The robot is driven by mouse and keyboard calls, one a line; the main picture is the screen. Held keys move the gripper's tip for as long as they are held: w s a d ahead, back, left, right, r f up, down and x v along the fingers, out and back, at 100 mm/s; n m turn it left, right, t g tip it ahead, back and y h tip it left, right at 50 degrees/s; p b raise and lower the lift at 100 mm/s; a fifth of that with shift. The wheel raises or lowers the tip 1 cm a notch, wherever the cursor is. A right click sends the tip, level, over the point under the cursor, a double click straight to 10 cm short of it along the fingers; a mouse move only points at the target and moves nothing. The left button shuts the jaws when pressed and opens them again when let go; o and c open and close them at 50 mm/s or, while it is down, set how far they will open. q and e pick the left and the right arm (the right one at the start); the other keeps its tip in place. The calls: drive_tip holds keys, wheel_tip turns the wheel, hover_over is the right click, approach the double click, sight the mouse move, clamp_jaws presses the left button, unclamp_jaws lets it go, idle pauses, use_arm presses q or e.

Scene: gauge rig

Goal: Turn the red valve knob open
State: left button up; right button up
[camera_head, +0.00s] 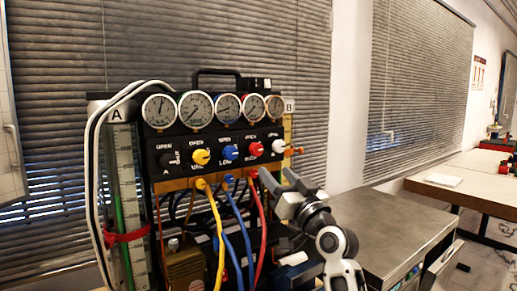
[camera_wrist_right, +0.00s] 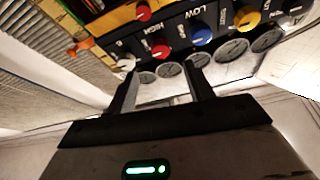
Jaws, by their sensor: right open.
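The red valve knob (camera_head: 257,149) sits on the black panel of the gauge rig, between the blue knob (camera_head: 230,152) and the white knob (camera_head: 281,146). My right gripper (camera_head: 277,175) is open and empty, below and slightly right of the red knob in the head view. In the right wrist view, the red knob (camera_wrist_right: 158,50) shows beyond the gap between the open fingertips (camera_wrist_right: 162,72), apart from them as far as I can tell. My left gripper is not in view.
Several round gauges (camera_head: 196,109) line the rig above the knobs. A yellow knob (camera_head: 201,157) is farther left. Yellow, blue and red hoses (camera_head: 262,225) hang below the panel, the red one close beside my right gripper. A grey-topped cabinet (camera_head: 390,235) stands at right.

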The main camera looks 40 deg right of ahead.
sight(258, 153)
drive_tip(key=p+x, duration=0.2)
drive_tip(key=x, duration=0.7)
drive_tip(key=shift+w+r, duration=0.1)
drive_tip(key=shift+w, duration=0.25)
drive_tip(key=shift+c, duration=0.2)
drive_tip(key=c, duration=0.9)
